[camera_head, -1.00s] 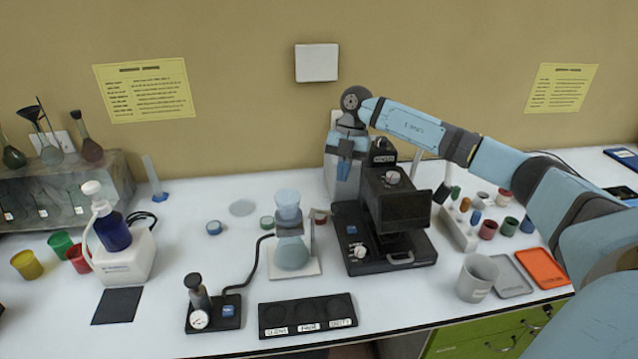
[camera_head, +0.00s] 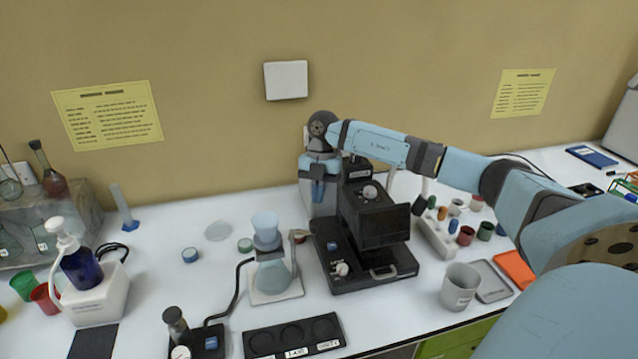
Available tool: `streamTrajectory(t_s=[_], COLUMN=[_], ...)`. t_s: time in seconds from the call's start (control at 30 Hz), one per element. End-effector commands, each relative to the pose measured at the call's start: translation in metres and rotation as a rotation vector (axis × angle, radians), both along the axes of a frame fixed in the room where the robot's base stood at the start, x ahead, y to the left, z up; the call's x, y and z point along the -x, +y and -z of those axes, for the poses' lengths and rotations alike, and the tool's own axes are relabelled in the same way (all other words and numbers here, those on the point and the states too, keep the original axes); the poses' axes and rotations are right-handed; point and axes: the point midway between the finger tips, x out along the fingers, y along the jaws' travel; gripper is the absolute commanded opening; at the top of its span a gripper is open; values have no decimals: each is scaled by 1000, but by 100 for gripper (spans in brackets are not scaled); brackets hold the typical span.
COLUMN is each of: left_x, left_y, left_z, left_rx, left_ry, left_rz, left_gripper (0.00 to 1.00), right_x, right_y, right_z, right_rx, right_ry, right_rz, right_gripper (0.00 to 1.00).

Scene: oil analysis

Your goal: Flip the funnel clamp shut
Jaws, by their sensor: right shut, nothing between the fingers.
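The funnel (camera_head: 266,222) is a pale blue cup on top of a glass flask (camera_head: 272,277), which stands on a white base plate (camera_head: 290,294). The funnel clamp (camera_head: 298,236) is a small brownish piece at the funnel's right side; its exact position is too small to tell. My right gripper (camera_head: 318,192) points down behind and to the right of the funnel, beside the black instrument. It is shut and empty, and appears apart from the clamp. Its fingertips are hard to make out. My left gripper is out of view.
A black instrument (camera_head: 375,228) stands right of the flask, close to my right gripper. A black tray (camera_head: 293,336) and a hose-linked pump (camera_head: 177,325) lie in front. The bench left of the flask is mostly clear.

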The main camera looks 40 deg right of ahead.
Motion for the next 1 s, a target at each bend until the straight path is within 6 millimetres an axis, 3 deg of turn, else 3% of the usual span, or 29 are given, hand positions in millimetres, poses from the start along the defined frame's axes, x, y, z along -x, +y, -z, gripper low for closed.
streamTrajectory(t_s=[0.33, 0.83, 1.0], left_x=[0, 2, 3], left_y=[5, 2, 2], left_z=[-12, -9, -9], left_rx=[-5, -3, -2], left_ry=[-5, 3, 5], left_rz=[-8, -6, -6], left_gripper=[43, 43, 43], right_x=[8, 8, -1], right_y=[14, 16, 29], right_z=[46, 51, 51], right_rx=[-1, -1, -2], right_ry=[1, -1, -2], right_rz=[-1, -1, 7], right_gripper=[0, 0, 0])
